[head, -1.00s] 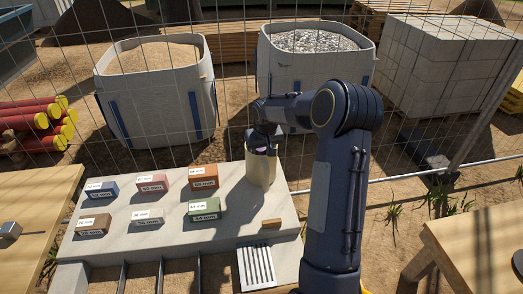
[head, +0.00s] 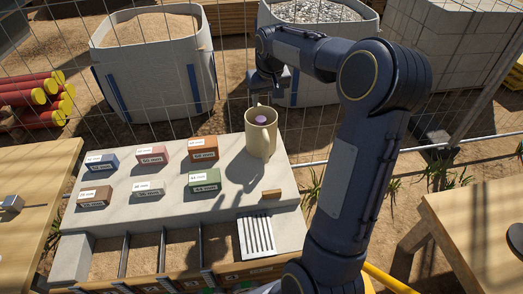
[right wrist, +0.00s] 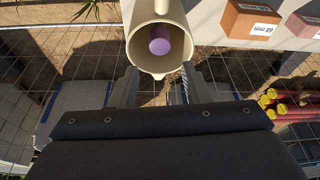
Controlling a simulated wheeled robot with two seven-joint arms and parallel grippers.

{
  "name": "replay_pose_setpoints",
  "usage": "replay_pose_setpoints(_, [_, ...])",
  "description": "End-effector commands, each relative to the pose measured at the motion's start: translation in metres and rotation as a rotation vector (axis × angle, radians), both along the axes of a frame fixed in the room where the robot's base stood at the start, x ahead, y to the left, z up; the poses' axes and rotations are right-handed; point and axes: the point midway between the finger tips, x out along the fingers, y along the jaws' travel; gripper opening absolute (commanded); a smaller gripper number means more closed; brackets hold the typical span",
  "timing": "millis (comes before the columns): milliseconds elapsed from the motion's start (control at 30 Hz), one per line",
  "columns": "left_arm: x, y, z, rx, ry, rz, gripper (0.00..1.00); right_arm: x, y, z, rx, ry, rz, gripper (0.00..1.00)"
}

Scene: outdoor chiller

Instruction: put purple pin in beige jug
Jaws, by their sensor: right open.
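The beige jug (head: 261,138) stands upright at the back right of the concrete slab, its handle facing the front. The purple pin (head: 261,120) shows inside the jug's mouth; in the right wrist view the pin (right wrist: 159,40) lies within the rim of the jug (right wrist: 145,62). My right gripper (head: 268,92) is above and behind the jug, apart from it. In the right wrist view its two fingers (right wrist: 158,85) are spread with nothing between them. My left gripper is not in view.
Several labelled blocks, including a green one (head: 204,181) and an orange one (head: 203,148), stand left of the jug. A small wooden block (head: 271,194) and a white slotted plate (head: 256,237) are in front. A wire fence (head: 232,118) runs behind.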

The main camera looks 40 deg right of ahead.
Motion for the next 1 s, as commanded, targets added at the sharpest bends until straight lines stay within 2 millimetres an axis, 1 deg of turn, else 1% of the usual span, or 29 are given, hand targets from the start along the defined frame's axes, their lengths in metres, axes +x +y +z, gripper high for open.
replay_pose_setpoints(67, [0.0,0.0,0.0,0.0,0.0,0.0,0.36,-0.007,0.007,0.006,0.008,-0.01,0.01,0.43])
replay_pose_setpoints(167, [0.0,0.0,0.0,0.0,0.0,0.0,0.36,-0.029,0.031,0.021,0.035,-0.036,0.038,0.43])
replay_pose_setpoints(267, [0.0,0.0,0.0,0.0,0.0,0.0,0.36,-0.069,0.069,0.035,0.083,-0.076,0.083,0.43])
replay_pose_setpoints(300, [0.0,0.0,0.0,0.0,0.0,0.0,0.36,-0.088,0.086,0.039,0.106,-0.095,0.103,0.43])
replay_pose_setpoints(333, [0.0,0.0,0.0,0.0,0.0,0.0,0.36,-0.102,0.099,0.041,0.124,-0.107,0.119,0.43])
replay_pose_setpoints(433, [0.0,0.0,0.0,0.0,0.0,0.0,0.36,-0.151,0.14,0.039,0.182,-0.151,0.167,0.43])
replay_pose_setpoints(500, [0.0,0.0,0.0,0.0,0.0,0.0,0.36,-0.184,0.166,0.032,0.222,-0.176,0.199,0.43])
replay_pose_setpoints(600, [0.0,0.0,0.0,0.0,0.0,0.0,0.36,-0.222,0.196,0.017,0.271,-0.209,0.236,0.43])
replay_pose_setpoints(633, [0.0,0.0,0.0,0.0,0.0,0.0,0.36,-0.231,0.204,0.012,0.285,-0.216,0.244,0.43])
replay_pose_setpoints(700, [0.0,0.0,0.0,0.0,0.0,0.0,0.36,-0.249,0.218,0.002,0.31,-0.229,0.263,0.43])
replay_pose_setpoints(800, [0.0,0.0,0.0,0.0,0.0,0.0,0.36,-0.263,0.23,-0.008,0.333,-0.242,0.278,0.43])
replay_pose_setpoints(900, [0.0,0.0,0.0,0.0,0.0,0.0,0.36,-0.27,0.235,-0.013,0.342,-0.246,0.283,0.43])
replay_pose_setpoints(1000, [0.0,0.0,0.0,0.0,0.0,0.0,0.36,-0.27,0.236,-0.014,0.343,-0.245,0.284,0.43])
